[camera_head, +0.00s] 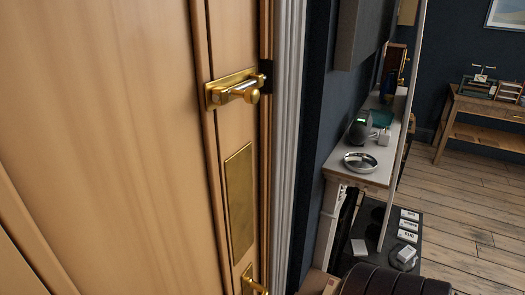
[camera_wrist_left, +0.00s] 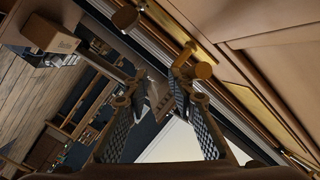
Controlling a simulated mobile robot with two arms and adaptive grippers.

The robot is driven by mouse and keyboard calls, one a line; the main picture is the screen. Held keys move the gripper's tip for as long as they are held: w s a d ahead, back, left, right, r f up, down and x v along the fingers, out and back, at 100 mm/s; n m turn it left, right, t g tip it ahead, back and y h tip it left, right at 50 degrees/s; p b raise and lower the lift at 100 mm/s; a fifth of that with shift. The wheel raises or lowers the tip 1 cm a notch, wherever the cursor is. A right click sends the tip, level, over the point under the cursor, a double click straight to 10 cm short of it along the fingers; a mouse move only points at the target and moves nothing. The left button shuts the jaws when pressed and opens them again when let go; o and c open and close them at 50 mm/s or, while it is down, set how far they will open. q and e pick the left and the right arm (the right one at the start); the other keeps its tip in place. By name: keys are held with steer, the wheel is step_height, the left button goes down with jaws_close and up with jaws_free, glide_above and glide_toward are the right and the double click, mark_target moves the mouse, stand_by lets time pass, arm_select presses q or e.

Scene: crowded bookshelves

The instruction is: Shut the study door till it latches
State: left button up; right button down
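The wooden study door (camera_head: 110,130) fills the left of the head view. It carries a brass latch with a knob (camera_head: 240,90), a brass plate (camera_head: 240,205) and a lower brass handle (camera_head: 252,282). The door's edge lies close to the white frame (camera_head: 288,130); I cannot tell whether it is latched. In the left wrist view, the door (camera_wrist_left: 280,65) is at upper right. My left gripper (camera_wrist_left: 157,90) is open there, its fingers spread with nothing visible between them. A brass knob (camera_wrist_left: 203,70) shows just beyond its right finger. My right gripper is not in view.
Right of the frame, a white shelf (camera_head: 375,180) holds a metal dish (camera_head: 360,162) and other small things. A wooden table (camera_head: 485,108) stands at the far right. Bare wooden floor (camera_head: 460,215) lies between. A cardboard box (camera_wrist_left: 50,32) shows in the left wrist view.

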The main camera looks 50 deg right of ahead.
arm_select(q)
steer(key=v, duration=1.2)
steer(key=shift+a, duration=0.2)
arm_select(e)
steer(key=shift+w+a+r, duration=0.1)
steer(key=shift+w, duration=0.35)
arm_select(q)
steer(key=shift+w+r, duration=0.1)
